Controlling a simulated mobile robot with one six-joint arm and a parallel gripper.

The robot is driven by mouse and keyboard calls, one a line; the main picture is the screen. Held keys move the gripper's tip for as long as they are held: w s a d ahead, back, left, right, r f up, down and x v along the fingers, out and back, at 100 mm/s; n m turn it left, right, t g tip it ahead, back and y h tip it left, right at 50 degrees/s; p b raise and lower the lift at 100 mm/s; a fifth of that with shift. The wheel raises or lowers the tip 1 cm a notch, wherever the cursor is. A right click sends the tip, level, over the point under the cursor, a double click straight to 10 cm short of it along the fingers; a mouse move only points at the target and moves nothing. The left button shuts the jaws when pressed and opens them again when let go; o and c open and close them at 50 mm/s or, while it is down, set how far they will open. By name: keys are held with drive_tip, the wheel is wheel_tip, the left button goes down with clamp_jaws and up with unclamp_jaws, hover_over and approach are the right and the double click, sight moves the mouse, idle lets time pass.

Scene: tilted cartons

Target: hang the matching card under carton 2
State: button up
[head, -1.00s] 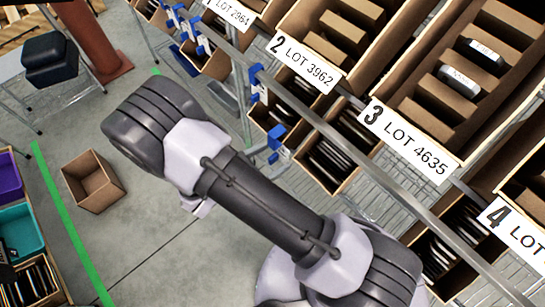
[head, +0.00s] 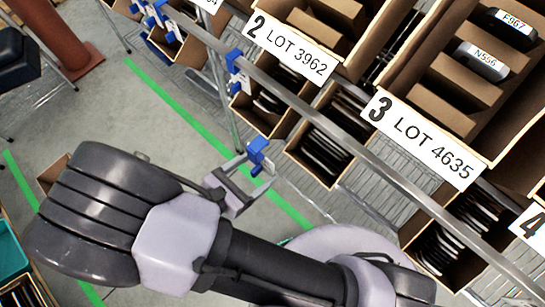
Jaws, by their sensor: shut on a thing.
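Carton 2 stands at the upper middle, and its label (head: 290,47) reads "2 LOT 3962". A metal rail (head: 330,130) runs diagonally below the carton labels. Blue clips with a white piece (head: 236,75) sit on the rail to the lower left of carton 2's label. My gripper (head: 250,178) is below the rail, apart from it, and shut on a blue clip (head: 259,153). Any card on this clip, and its print, cannot be made out. My arm crosses the lower part of the view.
Carton 3's label (head: 425,140) reads "3 LOT 4635". Lower bins with dark flat items (head: 325,150) hang behind the rail. More blue clips (head: 158,15) are on the rail at upper left. Open floor with a green line (head: 185,115) lies left of the rail.

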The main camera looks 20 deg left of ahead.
drive_tip(key=shift+w+d+f+b, duration=0.25)
drive_tip(key=shift+w+d+b, duration=0.6)
drive_tip(key=shift+w, duration=1.6)
drive_tip(key=shift+w+d+f+b, duration=0.35)
drive_tip(key=shift+w+d, duration=0.75)
drive_tip(key=shift+w, duration=1.3)
drive_tip(key=shift+w+d+f+b, duration=0.2)
drive_tip(key=shift+w+d+b, duration=0.65)
drive_tip(key=shift+w, duration=1.6)
drive_tip(key=shift+d, duration=0.15)
drive_tip(key=o, duration=1.8)
drive_tip(key=shift+c, duration=0.2)
